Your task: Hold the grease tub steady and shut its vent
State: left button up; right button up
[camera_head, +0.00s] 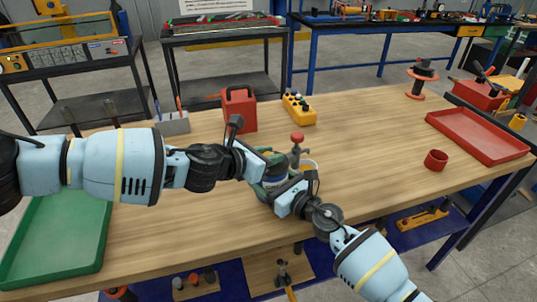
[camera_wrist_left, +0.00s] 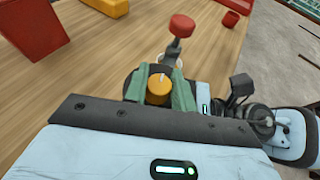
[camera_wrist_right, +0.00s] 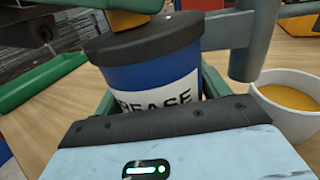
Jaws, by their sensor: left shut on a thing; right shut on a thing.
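The grease tub (camera_wrist_right: 155,75) is blue with a black lid and a white label, part of it readable as "EASE". It stands upright in the right wrist view. My right gripper (camera_wrist_right: 158,88) is shut around the tub's body, its green fingers on either side. A yellow-orange vent knob (camera_wrist_left: 158,90) sits on top of the lid. My left gripper (camera_wrist_left: 160,95) is above the tub with its green fingers shut on the knob. In the head view the tub is mostly hidden behind my grippers. I cannot tell how far the vent is turned.
A stand with a red knob (camera_head: 297,138) and a white cup (camera_wrist_right: 295,115) of yellow-orange contents are close to the tub. A red can (camera_head: 239,108) and yellow box (camera_head: 299,109) stand behind. A green tray (camera_head: 95,205) is left; a red cup (camera_head: 436,160) and red tray (camera_head: 480,135) are right.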

pick_arm(q)
jog(key=shift+t, duration=0.3)
jog(key=n+t+y, duration=0.1)
jog(key=n+y, duration=0.2)
jog(key=n+t+y, duration=0.2)
jog(key=n+y, duration=0.1)
jog(key=shift+d, duration=0.1)
jog(key=n+y, duration=0.5)
jog(key=y, duration=0.1)
jog(key=shift+y, duration=0.3)
jog(key=shift+r+n, duration=0.1)
jog(key=shift+n, duration=0.3)
jog(key=o, duration=1)
